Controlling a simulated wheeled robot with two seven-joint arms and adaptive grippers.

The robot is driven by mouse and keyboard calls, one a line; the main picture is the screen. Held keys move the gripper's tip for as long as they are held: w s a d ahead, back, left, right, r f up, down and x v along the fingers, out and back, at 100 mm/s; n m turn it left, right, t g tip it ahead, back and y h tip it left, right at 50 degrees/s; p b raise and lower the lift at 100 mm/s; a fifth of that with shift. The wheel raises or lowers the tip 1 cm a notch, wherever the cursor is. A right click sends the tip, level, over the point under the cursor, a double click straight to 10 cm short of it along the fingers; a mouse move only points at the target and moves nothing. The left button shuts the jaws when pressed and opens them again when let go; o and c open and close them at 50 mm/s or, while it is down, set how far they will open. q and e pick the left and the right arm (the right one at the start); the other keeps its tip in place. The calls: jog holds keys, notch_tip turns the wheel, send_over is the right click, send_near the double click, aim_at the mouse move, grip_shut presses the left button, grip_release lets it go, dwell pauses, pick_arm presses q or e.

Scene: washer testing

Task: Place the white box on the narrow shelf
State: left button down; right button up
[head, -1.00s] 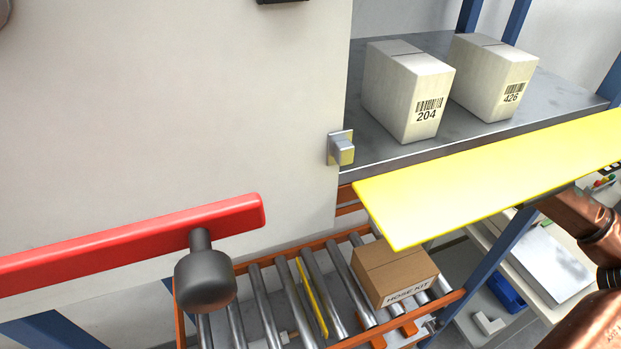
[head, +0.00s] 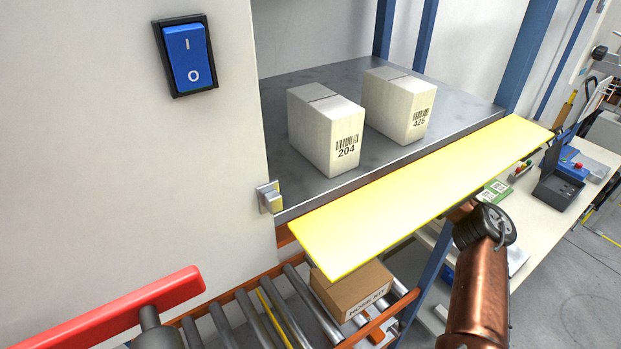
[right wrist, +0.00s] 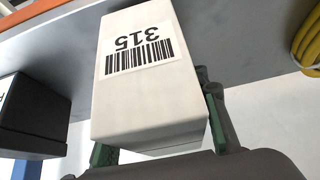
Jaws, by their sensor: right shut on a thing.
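In the right wrist view a white box (right wrist: 150,75) with a barcode and 315, upside down in the picture, sits between the green fingertips of my right gripper (right wrist: 156,128), which is shut on it. In the head view my copper right arm reaches up to the right part of a narrow yellow shelf-like board (head: 420,190). The fingers and the held box are hidden there. Two other white boxes, 204 (head: 327,130) and 426 (head: 398,105), stand upright on the grey shelf (head: 440,105) behind the yellow board. My left gripper is not in view.
A pale panel with a blue switch (head: 187,55) and a red bar (head: 110,310) fills the left. A brown hose kit box (head: 350,290) lies on rollers below the board. The wrist view shows a dark box (right wrist: 32,115) and yellow coils (right wrist: 306,45). The yellow board's top looks clear.

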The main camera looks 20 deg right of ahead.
jog(key=w, duration=0.3)
jog(key=shift+a+r+p, duration=0.2)
jog(key=shift+a+p, duration=0.1)
jog(key=shift+p, duration=0.1)
jog(key=shift+w+f, duration=0.15)
jog(key=shift+f, duration=0.2)
jog(key=shift+s+d, duration=0.1)
jog(key=shift+s, duration=0.1)
jog(key=o, duration=1)
jog(key=shift+f, duration=0.25)
jog(key=o, duration=0.5)
jog(key=shift+c, duration=0.2)
